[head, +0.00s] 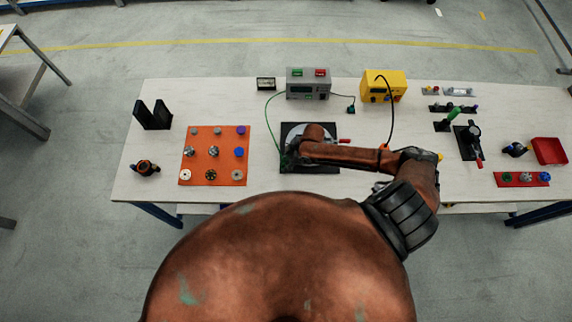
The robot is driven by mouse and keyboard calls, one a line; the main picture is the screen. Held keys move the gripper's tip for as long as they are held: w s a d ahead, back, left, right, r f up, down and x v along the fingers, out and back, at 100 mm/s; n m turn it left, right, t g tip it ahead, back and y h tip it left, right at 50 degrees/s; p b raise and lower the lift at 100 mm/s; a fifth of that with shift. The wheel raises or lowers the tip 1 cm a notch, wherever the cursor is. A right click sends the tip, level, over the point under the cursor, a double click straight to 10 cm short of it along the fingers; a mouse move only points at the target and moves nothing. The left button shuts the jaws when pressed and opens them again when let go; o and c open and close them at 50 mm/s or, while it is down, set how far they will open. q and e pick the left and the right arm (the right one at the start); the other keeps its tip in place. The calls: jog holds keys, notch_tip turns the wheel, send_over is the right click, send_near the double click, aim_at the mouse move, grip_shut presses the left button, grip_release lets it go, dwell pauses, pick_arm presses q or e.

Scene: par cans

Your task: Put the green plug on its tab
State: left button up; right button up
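A green cable (268,118) runs from the grey box (308,82) down to the left edge of a black plate (325,130). A green end, seemingly the green plug (284,160), shows small there beside my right gripper (290,155). My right arm reaches in from the right across the plate. The gripper is low over the plate's left side; its fingers are too small and dark to tell whether they hold the plug. A pale round disc (293,132) on the plate is partly covered by my arm. A red tab (345,141) shows at the right. No green tab can be made out. My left gripper is not in view.
A yellow box (384,84) with a black cable stands behind my forearm. An orange tray (214,140) with several knobs lies left of the plate. Dark blocks, a red bin (549,151) and small fixtures fill the sides. White table (262,160) is bare between tray and plate.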

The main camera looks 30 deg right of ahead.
jog(key=shift+o, duration=1.4)
jog(key=v, duration=1.2)
